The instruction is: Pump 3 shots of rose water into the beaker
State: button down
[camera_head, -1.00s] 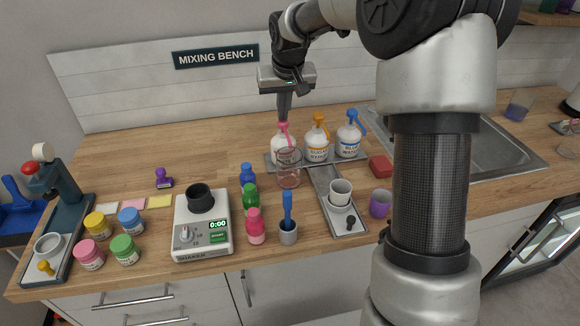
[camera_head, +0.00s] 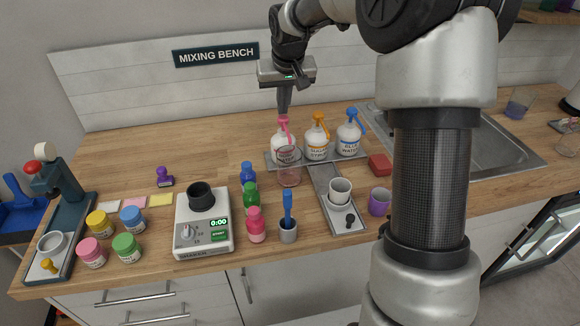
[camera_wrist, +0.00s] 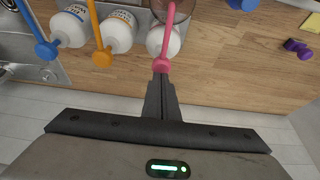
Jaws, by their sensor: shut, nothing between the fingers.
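The rose water bottle (camera_head: 280,151) is white with a pink pump head (camera_head: 284,121) and stands leftmost of three pump bottles. Its label is mostly hidden behind the beaker. The clear glass beaker (camera_head: 289,168) stands right in front of it, under the pink spout. It looks pinkish, but I cannot tell its liquid level. My gripper (camera_head: 284,110) is shut and empty, pointing down at the top of the pink pump head. In the wrist view the fingertips (camera_wrist: 161,75) meet the end of the pink pump head (camera_wrist: 163,62); I cannot tell whether they touch.
The orange-pump syrup bottle (camera_head: 317,145) and blue-pump water bottle (camera_head: 349,139) stand close on the right. A white cup (camera_head: 340,189) sits on the metal tray in front. Blue, green and pink small bottles stand front left.

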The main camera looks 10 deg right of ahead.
jog(key=shift+f+b, duration=0.7)
jog(key=shift+f, duration=0.45)
jog(key=shift+r, duration=0.15)
jog(key=shift+r+p, duration=0.9)
jog(key=shift+r, duration=0.25)
notch_tip(320, 180, up, 6)
jog(key=p, duration=0.4)
jog(key=shift+p, duration=0.3)
